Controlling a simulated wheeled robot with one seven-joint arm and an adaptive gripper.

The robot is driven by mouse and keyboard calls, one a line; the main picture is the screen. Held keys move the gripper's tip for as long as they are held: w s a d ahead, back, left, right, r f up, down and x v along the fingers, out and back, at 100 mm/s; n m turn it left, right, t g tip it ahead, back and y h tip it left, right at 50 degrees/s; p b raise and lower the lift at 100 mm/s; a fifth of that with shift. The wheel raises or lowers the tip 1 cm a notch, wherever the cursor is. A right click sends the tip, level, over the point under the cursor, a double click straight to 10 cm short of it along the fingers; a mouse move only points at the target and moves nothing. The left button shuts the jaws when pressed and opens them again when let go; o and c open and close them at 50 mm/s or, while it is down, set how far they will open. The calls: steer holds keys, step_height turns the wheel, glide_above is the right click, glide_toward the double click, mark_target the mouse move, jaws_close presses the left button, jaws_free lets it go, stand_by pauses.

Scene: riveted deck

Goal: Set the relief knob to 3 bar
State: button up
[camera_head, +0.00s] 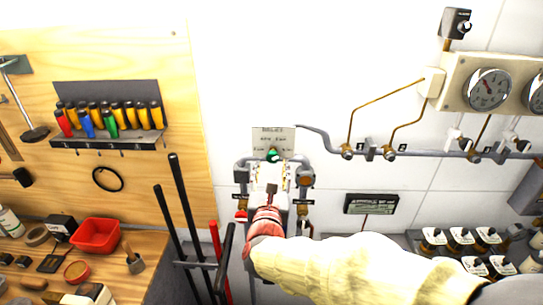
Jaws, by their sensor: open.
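A small panel stands on the wall at the picture's centre, with a label plate (273,135) at its top whose small print I cannot read clearly. A small green part (272,156) shows just below the plate; it may be the relief knob, but I cannot tell its setting. My arm comes in from the lower right in a cream sleeve. My gripper (271,190), beyond a red wrist part, is in front of the panel, below the green part. It is open and nothing shows between its fingers. My gripper and arm hide the panel's lower part.
Grey pipes flank the panel, with a small red handle (241,214) at left. Round gauges (488,88) hang upper right. Black bars stand left of the panel. A wooden bench with a red tray (95,234) is at left.

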mark_target(272, 161)
steer(key=w+p, duration=0.1)
steer(key=w, duration=0.5)
steer(key=shift+w+d, duration=0.15)
steer(key=shift+w, duration=0.25)
steer(key=shift+c, duration=0.4)
steer(key=c, duration=1.1)
steer(key=shift+f+b, duration=0.1)
steer(key=shift+b, duration=0.3)
